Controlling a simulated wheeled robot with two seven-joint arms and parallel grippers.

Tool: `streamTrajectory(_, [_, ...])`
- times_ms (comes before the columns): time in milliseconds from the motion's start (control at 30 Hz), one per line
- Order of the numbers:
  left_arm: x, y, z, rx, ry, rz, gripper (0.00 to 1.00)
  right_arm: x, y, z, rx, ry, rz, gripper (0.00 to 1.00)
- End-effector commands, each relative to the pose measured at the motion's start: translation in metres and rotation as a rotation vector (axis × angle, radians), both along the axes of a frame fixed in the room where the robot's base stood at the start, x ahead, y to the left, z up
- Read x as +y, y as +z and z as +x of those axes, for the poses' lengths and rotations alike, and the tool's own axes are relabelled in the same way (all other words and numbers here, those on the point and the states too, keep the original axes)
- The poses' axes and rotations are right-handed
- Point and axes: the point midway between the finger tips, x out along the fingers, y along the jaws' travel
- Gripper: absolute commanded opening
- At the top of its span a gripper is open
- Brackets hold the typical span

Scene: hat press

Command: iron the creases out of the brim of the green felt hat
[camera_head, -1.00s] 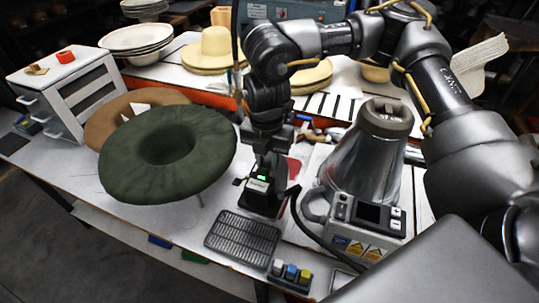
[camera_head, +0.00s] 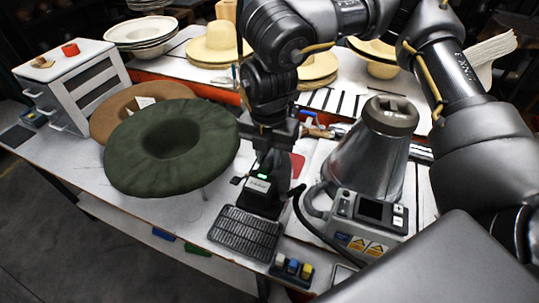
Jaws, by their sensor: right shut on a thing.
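The green felt hat (camera_head: 125,165) sits brim up on a support at the left of the bench, its round hollow facing me. The brim looks wavy, with faint creases. My right gripper (camera_head: 268,150) points down just right of the hat, shut on the dark iron (camera_head: 264,190), which has a small green light on its top. The iron is over or at the back edge of the black grid rest (camera_head: 243,232); whether it touches cannot be told. The iron is apart from the brim. My left gripper is not in view.
A silver steam boiler (camera_head: 372,150) with a control panel stands right of the iron, joined by a dark hose. A brown hat brim (camera_head: 110,120) lies behind the green hat. A white drawer unit (camera_head: 75,80) stands at the left, straw hats (camera_head: 218,45) at the back.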

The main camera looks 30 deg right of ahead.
Motion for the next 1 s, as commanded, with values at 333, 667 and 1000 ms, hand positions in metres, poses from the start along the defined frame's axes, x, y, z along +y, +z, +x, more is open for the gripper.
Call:
streamTrajectory(333, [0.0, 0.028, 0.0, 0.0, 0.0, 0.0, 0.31, 0.001, 0.035, 0.001, -0.005, -0.001, 0.003, 0.0])
streamTrajectory(667, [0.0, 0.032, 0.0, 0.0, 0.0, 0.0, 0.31, 0.001, 0.042, 0.001, -0.004, 0.003, 0.003, 0.0])
streamTrajectory(1000, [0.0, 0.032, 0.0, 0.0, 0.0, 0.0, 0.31, 0.009, 0.039, 0.001, -0.005, 0.296, 0.002, 0.0])
